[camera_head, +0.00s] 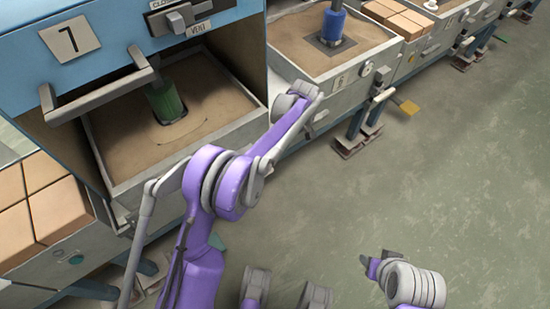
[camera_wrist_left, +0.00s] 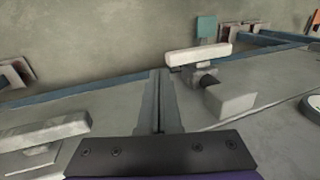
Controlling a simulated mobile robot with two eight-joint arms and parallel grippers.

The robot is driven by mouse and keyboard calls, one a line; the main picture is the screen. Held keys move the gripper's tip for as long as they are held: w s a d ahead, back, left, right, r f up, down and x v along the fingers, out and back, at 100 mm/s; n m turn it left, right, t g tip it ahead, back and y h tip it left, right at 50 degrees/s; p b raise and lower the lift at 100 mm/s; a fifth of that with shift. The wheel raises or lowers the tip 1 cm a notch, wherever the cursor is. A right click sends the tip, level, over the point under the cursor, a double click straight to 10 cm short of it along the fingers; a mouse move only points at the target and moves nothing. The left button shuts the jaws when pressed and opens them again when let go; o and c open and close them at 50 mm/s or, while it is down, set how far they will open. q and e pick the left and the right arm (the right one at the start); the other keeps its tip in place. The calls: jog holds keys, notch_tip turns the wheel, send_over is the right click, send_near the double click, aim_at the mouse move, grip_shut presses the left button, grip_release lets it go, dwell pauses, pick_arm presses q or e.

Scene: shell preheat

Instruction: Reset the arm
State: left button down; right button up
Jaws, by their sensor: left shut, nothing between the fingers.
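My left arm is the purple and grey one in the head view, and its far end (camera_head: 303,92) reaches over the edge of the sand-filled boxes. I cannot make out its fingers there. In the left wrist view the left gripper (camera_wrist_left: 159,78) is shut with nothing between its fingers, close to a pale bar handle (camera_wrist_left: 199,54) on a grey front. Part of my right arm (camera_head: 415,284) shows at the lower right of the head view. A small dark tip stands by it, but its fingers cannot be made out.
A blue housing marked 7 (camera_head: 69,39) with a bar handle (camera_head: 100,90) stands at the upper left, over a sand box holding a green cylinder (camera_head: 165,101). Another box holds a blue cylinder (camera_head: 333,24). Tan blocks (camera_head: 50,211) lie at the left. The floor (camera_head: 450,180) at right is clear.

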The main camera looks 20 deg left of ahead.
pick_arm(q)
jog(key=shift+w+d+r, duration=0.45)
jog(key=shift+w+d, duration=0.15)
jog(key=shift+w, duration=0.25)
jog(key=shift+w+d+r, duration=0.4)
jog(key=shift+w+d, duration=0.2)
jog(key=shift+w, duration=0.25)
pick_arm(e)
jog(key=shift+r, duration=0.4)
pick_arm(q)
jog(key=s+a+r+m+t+h, duration=0.1)
jog(key=s+a+r+m+t, duration=0.35)
jog(key=s+r, duration=0.95)
jog(key=s+a+f+m+t+h+p, duration=0.1)
jog(key=s+a+f+m, duration=0.15)
jog(key=s, duration=0.85)
jog(key=s+a+f+m+t, duration=0.1)
jog(key=s+f+m+t, duration=0.15)
jog(key=s, duration=0.85)
notch_tip(320, 180, up, 20)
jog(key=w+p, duration=0.2)
jog(key=p, duration=1.6)
jog(key=shift+w+r+m, duration=0.15)
jog(key=shift+w+m, duration=0.15)
jog(key=shift+m, duration=0.15)
pick_arm(e)
notch_tip(320, 180, up, 21)
jog(key=w+t, duration=0.1)
jog(key=shift+w, duration=0.35)
